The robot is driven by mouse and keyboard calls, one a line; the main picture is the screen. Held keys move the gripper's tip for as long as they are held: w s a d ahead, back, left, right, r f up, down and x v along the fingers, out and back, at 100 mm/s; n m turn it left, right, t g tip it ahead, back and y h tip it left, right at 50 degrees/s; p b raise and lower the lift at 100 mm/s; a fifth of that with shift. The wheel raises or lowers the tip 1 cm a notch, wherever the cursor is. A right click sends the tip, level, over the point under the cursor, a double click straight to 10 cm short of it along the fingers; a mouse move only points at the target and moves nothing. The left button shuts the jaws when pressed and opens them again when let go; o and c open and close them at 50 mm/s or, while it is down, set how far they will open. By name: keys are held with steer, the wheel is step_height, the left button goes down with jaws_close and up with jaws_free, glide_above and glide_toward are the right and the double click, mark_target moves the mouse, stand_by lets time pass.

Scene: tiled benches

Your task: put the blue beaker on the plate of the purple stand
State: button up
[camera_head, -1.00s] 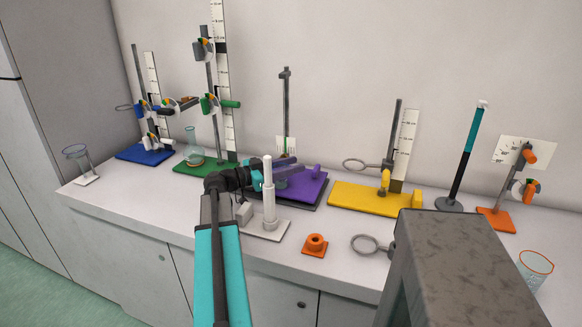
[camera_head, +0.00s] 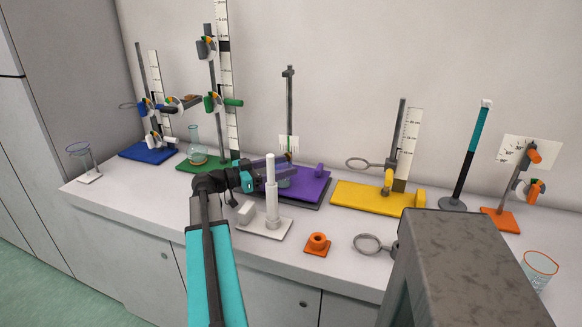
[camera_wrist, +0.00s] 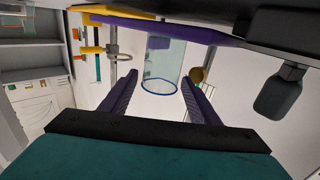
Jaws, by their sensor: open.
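The blue beaker, clear glass with a blue rim, is in the wrist view (camera_wrist: 160,80), between my finger tips with a gap on each side. Its foot end meets the purple plate there, and it appears to stand on that plate upright. In the head view the beaker (camera_head: 285,183) is small and partly hidden behind my gripper. The purple stand (camera_head: 312,186) has a purple plate, a dark rod and a small scale card. Its plate edge also shows in the wrist view (camera_wrist: 190,31). My gripper (camera_head: 276,161) is open, with its purple fingers level beside the beaker.
A white post on a white base (camera_head: 271,200) stands close in front of my gripper. An orange holder (camera_head: 317,243) and a loose ring (camera_head: 370,243) lie at the front. The yellow stand (camera_head: 375,200) is right of the purple one, the green stand (camera_head: 203,165) left.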

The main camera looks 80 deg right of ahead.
steer(key=b+v, duration=0.1)
steer(key=v, duration=0.6)
steer(key=shift+w+a, duration=0.25)
steer(key=shift+w, duration=0.05)
stand_by(0.4)
